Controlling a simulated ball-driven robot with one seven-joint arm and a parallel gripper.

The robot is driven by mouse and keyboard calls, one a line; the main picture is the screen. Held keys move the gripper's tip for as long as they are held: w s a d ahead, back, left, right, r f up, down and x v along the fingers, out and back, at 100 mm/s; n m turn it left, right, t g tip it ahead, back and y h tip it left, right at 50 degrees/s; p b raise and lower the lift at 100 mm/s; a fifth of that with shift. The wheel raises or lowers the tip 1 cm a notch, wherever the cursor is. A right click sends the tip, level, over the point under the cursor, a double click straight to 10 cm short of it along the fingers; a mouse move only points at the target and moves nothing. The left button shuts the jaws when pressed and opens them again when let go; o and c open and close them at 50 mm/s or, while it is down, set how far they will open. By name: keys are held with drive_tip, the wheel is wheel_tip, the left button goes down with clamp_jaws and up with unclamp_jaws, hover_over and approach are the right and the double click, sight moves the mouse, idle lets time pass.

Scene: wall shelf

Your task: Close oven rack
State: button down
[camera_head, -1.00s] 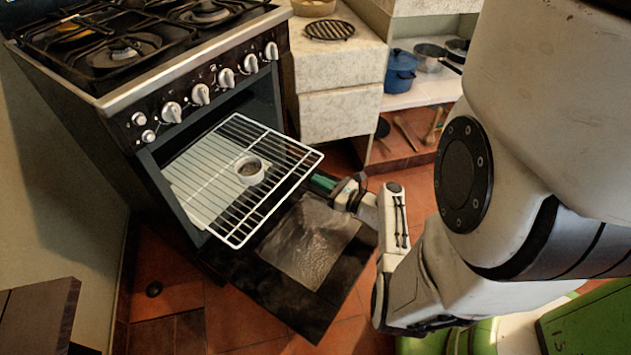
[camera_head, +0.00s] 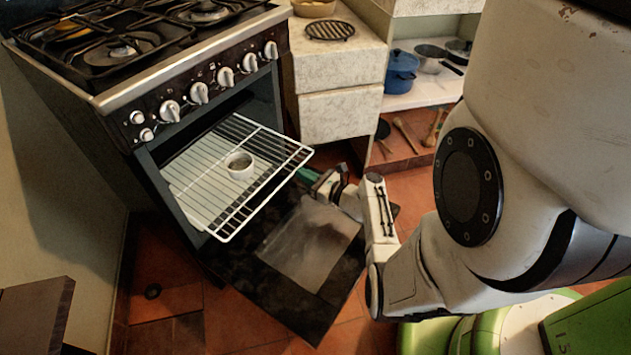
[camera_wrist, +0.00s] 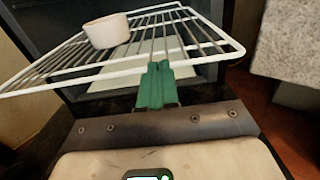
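The white wire oven rack (camera_head: 278,172) sticks partway out of the open oven (camera_head: 170,165). It also shows in the wrist view (camera_wrist: 190,58), tilted in the picture. A small white ramekin (camera_head: 240,165) sits on the rack; it shows in the wrist view too (camera_wrist: 106,31). My gripper (camera_head: 308,176) is at the rack's front edge, on the right side. In the wrist view its green fingertips (camera_wrist: 156,84) are together, right at the rack's front bar. I cannot tell whether the bar is between the fingertips or just touched by them.
The oven door (camera_head: 285,285) hangs open below the rack. A stone-faced cabinet (camera_head: 340,105) stands right of the oven, close to the gripper. A blue pot (camera_head: 401,72) and pans stand on a shelf beyond. Tiled floor (camera_head: 235,315) is clear in front.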

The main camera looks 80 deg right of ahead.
sight(259, 151)
drive_tip(key=b+x, duration=0.5)
drive_tip(key=x, duration=1.1)
drive_tip(key=shift+w+d+f+b, duration=0.1)
drive_tip(key=shift+w+f+b, duration=0.05)
drive_tip(key=shift+w+b, duration=0.25)
drive_tip(key=shift+w+d, duration=0.25)
drive_tip(key=shift+w, duration=0.25)
drive_tip(key=shift+w+r, duration=0.2)
drive_tip(key=shift+r, duration=0.05)
